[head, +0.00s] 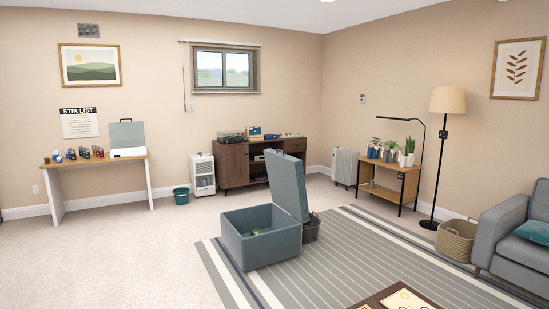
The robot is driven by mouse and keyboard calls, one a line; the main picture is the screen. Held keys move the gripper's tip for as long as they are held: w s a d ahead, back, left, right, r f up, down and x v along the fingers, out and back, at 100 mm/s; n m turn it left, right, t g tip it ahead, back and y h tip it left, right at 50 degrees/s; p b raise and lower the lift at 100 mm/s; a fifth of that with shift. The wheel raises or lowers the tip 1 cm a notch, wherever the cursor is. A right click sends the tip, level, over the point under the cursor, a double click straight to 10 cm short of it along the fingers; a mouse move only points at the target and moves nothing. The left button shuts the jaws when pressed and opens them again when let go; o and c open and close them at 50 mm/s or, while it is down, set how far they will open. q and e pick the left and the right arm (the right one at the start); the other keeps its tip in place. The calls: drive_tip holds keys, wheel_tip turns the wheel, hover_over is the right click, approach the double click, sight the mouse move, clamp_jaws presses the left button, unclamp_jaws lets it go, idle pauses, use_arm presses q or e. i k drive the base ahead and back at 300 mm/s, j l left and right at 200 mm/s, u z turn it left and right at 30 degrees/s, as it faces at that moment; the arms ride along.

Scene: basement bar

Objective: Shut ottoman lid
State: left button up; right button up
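A grey-blue storage ottoman (262,248) stands near the middle of the head view, partly on the striped rug. Its lid (288,184) is raised and stands nearly upright, leaning a little back, along the box's right rear side. The box is open at the top, and something small and greenish (257,232) lies inside. The rest of the inside is hidden by the front walls. Neither of my grippers shows in the head view.
A dark basket (312,231) stands close behind the ottoman at its right. A striped rug (350,255) runs to the right, with a coffee table (398,298) at the front edge and a grey sofa (508,238) at right. Carpet (130,260) at left is clear.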

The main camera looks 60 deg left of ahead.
sight(286, 173)
drive_tip(key=u, duration=1.8)
drive_tip(key=i+u, duration=0.25)
drive_tip(key=i, duration=0.35)
drive_tip(key=i+u, duration=0.25)
drive_tip(key=i, duration=0.35)
drive_tip(key=i+l+u, duration=0.25)
drive_tip(key=i, duration=0.35)
drive_tip(key=i+z, duration=0.2)
drive_tip(key=i, duration=0.3)
drive_tip(key=i+j+z, duration=0.2)
drive_tip(key=i, duration=0.25)
drive_tip(key=i+j+z, duration=0.15)
drive_tip(key=i, duration=0.35)
drive_tip(key=i+j+z, duration=0.2)
drive_tip(key=i, duration=0.25)
drive_tip(key=i+l+z, duration=0.3)
drive_tip(key=z, duration=0.15)
drive_tip(key=i+l+z, duration=0.1)
drive_tip(key=i+z, duration=0.85)
drive_tip(key=i+j+z, duration=0.15)
drive_tip(key=i+z, duration=0.2)
drive_tip(key=z, duration=0.15)
drive_tip(key=i+u, duration=0.1)
drive_tip(key=i, duration=0.5)
drive_tip(key=i+l+u, duration=0.15)
drive_tip(key=i, duration=0.45)
drive_tip(key=i+l+u, duration=0.1)
drive_tip(key=i, duration=0.5)
